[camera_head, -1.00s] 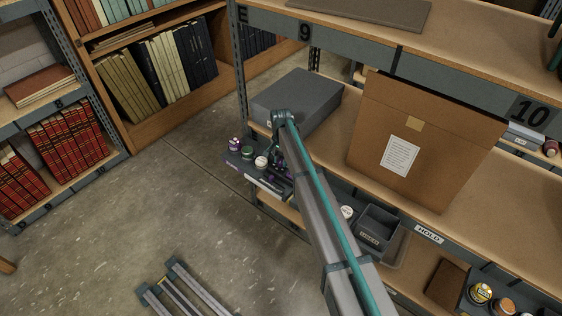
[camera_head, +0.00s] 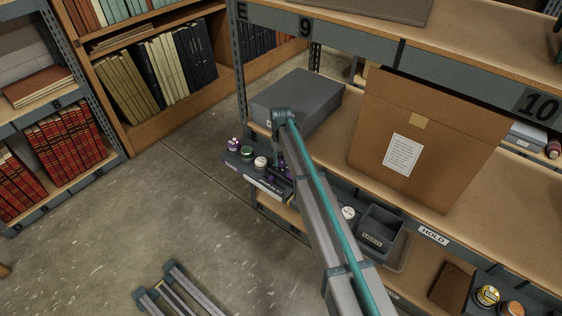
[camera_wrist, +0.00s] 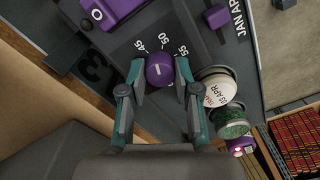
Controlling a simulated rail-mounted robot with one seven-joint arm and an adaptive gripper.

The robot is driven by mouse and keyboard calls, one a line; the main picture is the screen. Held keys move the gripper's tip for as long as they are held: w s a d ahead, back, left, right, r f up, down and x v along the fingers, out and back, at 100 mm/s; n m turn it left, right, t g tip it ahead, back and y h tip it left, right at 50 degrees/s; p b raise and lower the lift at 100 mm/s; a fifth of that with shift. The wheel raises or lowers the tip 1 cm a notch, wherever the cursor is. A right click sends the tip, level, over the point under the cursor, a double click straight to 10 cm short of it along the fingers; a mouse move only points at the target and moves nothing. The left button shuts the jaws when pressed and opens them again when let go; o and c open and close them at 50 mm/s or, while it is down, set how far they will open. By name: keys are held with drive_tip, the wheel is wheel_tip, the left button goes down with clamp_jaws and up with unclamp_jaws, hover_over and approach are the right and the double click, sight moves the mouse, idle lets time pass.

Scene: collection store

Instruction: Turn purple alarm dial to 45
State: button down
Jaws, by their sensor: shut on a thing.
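The purple dial (camera_wrist: 160,70) is round with a short white line on its face. It sits on a dark panel (camera_wrist: 125,47) with white numbers 45, 50 and 55 above it in the wrist view. I cannot tell exactly which number the line points at. My gripper (camera_wrist: 160,75) is shut on the dial, one teal-and-grey finger on each side. In the head view my arm hides most of the gripper and the dial at the shelf's left end.
In the wrist view, a purple block (camera_wrist: 112,8) with a white ring lies upper left. A white-lidded jar (camera_wrist: 216,88) and a green-lidded jar (camera_wrist: 231,122) stand close to the right finger. In the head view, a grey box (camera_head: 298,98) and brown carton (camera_head: 424,145) stand on the shelf.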

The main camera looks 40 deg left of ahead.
sight(281, 161)
drive_tip(key=n, duration=0.5)
drive_tip(key=shift+b, duration=0.35)
drive_tip(key=shift+n, duration=0.4)
drive_tip(key=c, duration=0.8)
unclamp_jaws()
drive_tip(key=shift+r, duration=0.1)
wheel_tip(281, 161, up, 12)
drive_tip(key=shift+f, duration=0.1)
